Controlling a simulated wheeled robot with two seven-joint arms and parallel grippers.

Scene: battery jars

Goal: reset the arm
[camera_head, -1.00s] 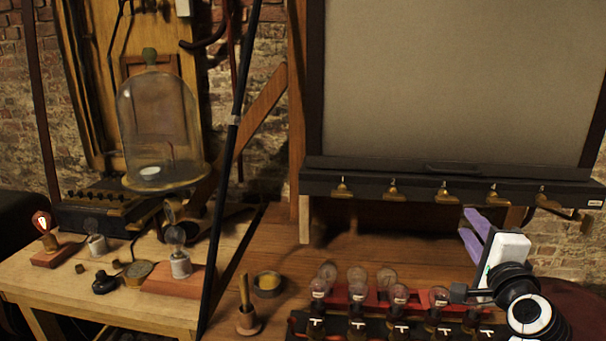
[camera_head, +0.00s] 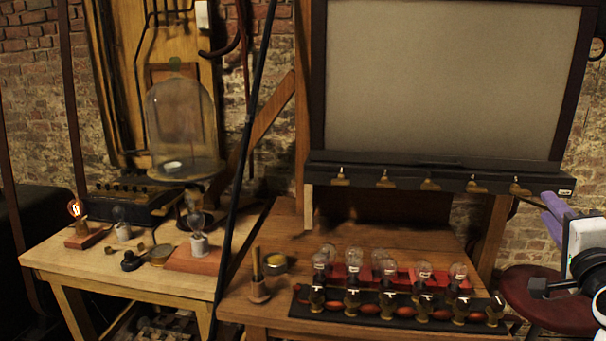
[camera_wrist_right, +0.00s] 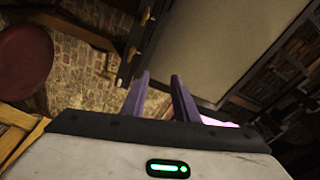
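My right gripper (camera_head: 552,215) shows at the right edge of the head view, with purple fingers and a white body. It is out to the right of the wooden table with the bulbs, beside a dark red round stool, and holds nothing. In the right wrist view its two purple fingers (camera_wrist_right: 160,80) stand apart with an empty gap between them. My left gripper is in neither view.
The wooden table (camera_head: 240,309) carries a row of glass bulbs (camera_head: 424,270) on a red and black base. A framed grey board (camera_head: 445,80) stands behind it. A bell jar (camera_head: 182,125) is at left. The red stool (camera_head: 545,300) is below my right gripper.

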